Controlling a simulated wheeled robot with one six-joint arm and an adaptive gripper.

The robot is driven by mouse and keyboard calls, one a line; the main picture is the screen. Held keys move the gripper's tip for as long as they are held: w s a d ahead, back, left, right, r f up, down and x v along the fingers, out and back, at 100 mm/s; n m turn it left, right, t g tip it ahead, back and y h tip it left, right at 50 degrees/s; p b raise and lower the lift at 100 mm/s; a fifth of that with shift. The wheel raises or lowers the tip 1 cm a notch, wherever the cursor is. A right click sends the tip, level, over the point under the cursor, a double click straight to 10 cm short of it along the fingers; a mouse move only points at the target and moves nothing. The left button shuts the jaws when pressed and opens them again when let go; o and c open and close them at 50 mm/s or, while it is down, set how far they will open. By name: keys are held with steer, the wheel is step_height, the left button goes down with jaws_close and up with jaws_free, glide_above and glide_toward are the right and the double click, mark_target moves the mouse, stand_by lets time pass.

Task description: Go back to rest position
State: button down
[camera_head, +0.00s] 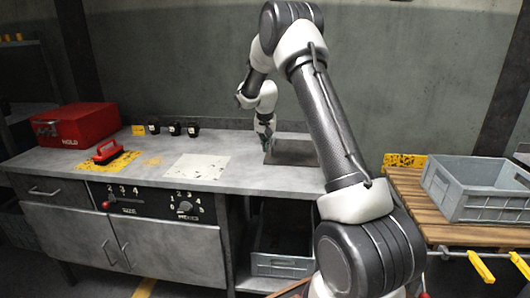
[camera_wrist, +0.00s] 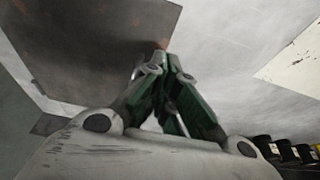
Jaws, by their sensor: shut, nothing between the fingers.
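My gripper (camera_head: 265,143) is low over the grey workbench (camera_head: 240,182), at the left edge of a grey metal block or plate (camera_head: 292,150). In the wrist view my gripper (camera_wrist: 165,62) has its green-sided fingers brought together at the tips, with nothing between them. A dark brown-grey surface (camera_wrist: 85,45) lies beside the fingers there. I cannot tell whether the fingertips touch it. My arm reaches forward from the right side of the head view.
A red box (camera_head: 75,125), a red-handled tool (camera_head: 107,152), several black cups (camera_head: 174,129) and a pale plate (camera_head: 199,166) are on the bench. A grey crate (camera_head: 480,190) stands on a wooden table (camera_head: 415,200) at right. Another grey crate (camera_head: 283,264) sits under the bench.

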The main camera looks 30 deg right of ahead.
steer(key=w+v, duration=0.1)
steer(key=v, duration=0.9)
steer(key=s+a+f+n+g, duration=0.2)
steer(key=s+n, duration=0.1)
steer(key=s, duration=0.7)
steer(key=s+a+r+n+t, duration=0.1)
steer(key=s+r, duration=0.3)
steer(key=s, duration=0.7)
steer(key=s+a+r+n+t+y, duration=0.1)
steer(key=s+a+r, duration=0.2)
steer(key=s, duration=0.9)
steer(key=s+a+r+n+t, duration=0.1)
steer(key=s+r, duration=0.3)
steer(key=s, duration=0.8)
steer(key=shift+a+r+n+y, duration=0.3)
steer(key=shift+a+n+y, duration=0.1)
steer(key=shift+a, duration=0.25)
